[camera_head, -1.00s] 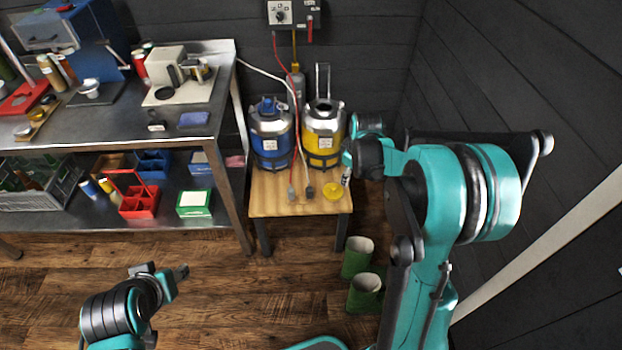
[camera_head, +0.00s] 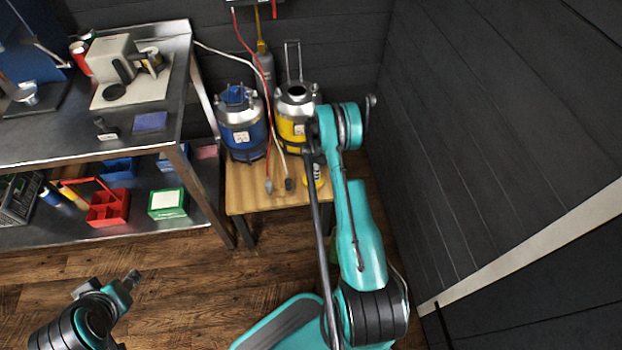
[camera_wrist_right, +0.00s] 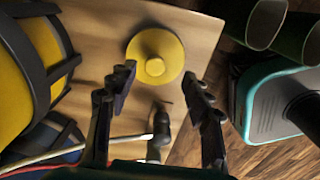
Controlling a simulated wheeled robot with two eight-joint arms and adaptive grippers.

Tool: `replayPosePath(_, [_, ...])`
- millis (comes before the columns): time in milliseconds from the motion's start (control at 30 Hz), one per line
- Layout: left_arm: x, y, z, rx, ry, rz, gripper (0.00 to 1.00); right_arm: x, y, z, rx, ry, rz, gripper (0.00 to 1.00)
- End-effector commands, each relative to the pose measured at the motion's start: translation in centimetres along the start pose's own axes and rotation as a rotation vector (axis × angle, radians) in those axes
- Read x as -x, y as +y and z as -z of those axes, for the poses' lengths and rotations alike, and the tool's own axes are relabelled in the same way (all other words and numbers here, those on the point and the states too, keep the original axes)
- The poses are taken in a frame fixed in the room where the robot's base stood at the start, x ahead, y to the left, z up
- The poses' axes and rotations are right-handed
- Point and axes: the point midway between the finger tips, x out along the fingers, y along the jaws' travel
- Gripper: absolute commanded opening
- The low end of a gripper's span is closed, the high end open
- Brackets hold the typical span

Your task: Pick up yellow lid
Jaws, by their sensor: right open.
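The yellow lid (camera_wrist_right: 155,56) is a flat round disc with a raised knob, lying on the small wooden table (camera_wrist_right: 110,35) in the right wrist view. My right gripper (camera_wrist_right: 160,85) is open and empty, with its fingers pointing toward the lid and one to each side below it in the picture; I cannot tell the height gap. In the head view the lid (camera_head: 314,176) is mostly hidden behind my right arm, at the table's right side. My left gripper (camera_head: 131,280) is over the floor at lower left; its jaw state is unclear.
A blue keg (camera_head: 242,130) and a yellow keg (camera_head: 290,122) stand at the back of the table. Hose connectors (camera_head: 269,186) lie near its front. Green boots (camera_wrist_right: 268,20) stand beside the table. A metal shelf bench (camera_head: 70,140) is at left, a dark wall at right.

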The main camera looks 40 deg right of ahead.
Motion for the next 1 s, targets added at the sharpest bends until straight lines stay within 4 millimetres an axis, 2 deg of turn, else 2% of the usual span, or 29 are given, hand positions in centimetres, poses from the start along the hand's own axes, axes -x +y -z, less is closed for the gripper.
replayPosePath(333, [-2.3,0.0,-1.6,0.0,0.0,0.0,0.4,-4.8,0.7,0.4,-0.001,0.0,-0.001,0.5])
replayPosePath(433, [-2.5,0.0,-1.8,0.0,0.0,0.0,0.4,-5.4,0.7,0.4,-0.001,0.0,-0.001,0.5])
replayPosePath(600, [-2.3,0.0,-1.6,0.0,0.0,0.0,0.4,-5.2,0.7,0.4,-0.001,0.0,-0.001,0.5])
replayPosePath(633, [-2.3,0.0,-1.6,0.0,0.0,0.0,0.4,-5.2,0.7,0.4,-0.001,0.0,-0.001,0.47])
replayPosePath(667, [-2.3,0.0,-1.6,0.0,0.0,0.0,0.4,-5.2,0.7,0.4,-0.001,0.0,-0.001,0.39])
replayPosePath(800, [-2.3,0.0,-1.6,0.0,0.0,0.0,0.4,-5.2,0.7,0.4,-0.002,0.0,-0.001,0.02])
replayPosePath(1000, [-2.3,0.0,-1.7,0.0,0.0,0.0,0.4,-5.2,0.7,0.4,-0.001,0.0,-0.001,0.0])
